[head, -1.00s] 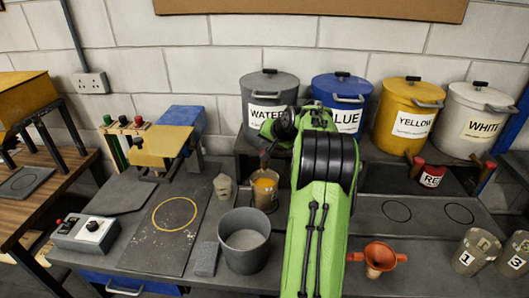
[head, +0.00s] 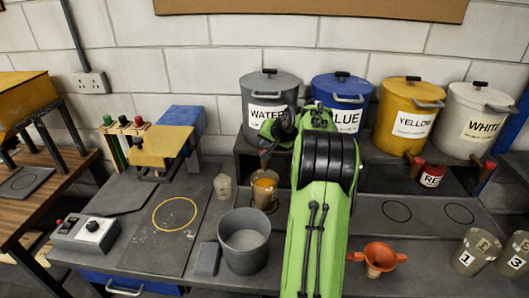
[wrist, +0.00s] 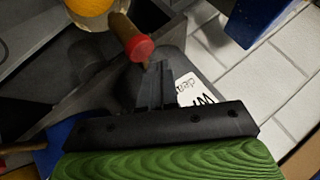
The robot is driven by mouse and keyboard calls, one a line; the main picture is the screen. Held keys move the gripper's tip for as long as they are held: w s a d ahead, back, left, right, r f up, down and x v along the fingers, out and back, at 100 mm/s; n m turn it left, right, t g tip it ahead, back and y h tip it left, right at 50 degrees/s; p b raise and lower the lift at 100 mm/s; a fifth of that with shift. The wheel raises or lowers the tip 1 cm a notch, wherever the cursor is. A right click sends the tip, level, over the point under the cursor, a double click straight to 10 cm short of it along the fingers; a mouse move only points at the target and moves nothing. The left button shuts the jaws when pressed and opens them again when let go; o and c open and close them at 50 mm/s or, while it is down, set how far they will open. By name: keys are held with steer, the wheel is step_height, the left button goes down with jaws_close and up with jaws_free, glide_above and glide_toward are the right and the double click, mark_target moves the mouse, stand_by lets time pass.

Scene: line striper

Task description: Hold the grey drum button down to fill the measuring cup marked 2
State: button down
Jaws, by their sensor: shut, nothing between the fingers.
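The grey drum (head: 258,88) labelled WATER stands on the back shelf, partly behind my arm. Its brown spout with a red button end (wrist: 140,48) shows in the wrist view. My gripper (wrist: 160,66) is shut and empty, its fingertips right at the edge of the red button; I cannot tell whether they press it. A clear cup (head: 265,190) with orange-yellow liquid stands below the drum's spout. It also shows at the top of the wrist view (wrist: 88,12). No number is visible on it. Cups marked 1 (head: 474,253) and 3 (head: 515,258) stand at the right.
Blue (head: 338,92), yellow (head: 404,105) and white (head: 475,118) drums stand along the shelf. A grey bucket (head: 244,240), an orange funnel (head: 380,256) and a small pale cup (head: 223,186) are on the bench. A control box (head: 88,232) is at left.

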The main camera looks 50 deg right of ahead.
steer(key=shift+f, duration=0.4)
steer(key=shift+f+b, duration=0.5)
steer(key=shift+b, duration=0.05)
stand_by(1.0)
steer(key=shift+r, duration=0.1)
stand_by(2.1)
steer(key=shift+r+p, duration=0.8)
steer(key=shift+r, duration=0.05)
step_height(320, 180, up, 5)
steer(key=p, duration=0.4)
steer(key=shift+r+p, duration=0.15)
steer(key=shift+p, duration=0.2)
steer(key=shift+f, duration=0.2)
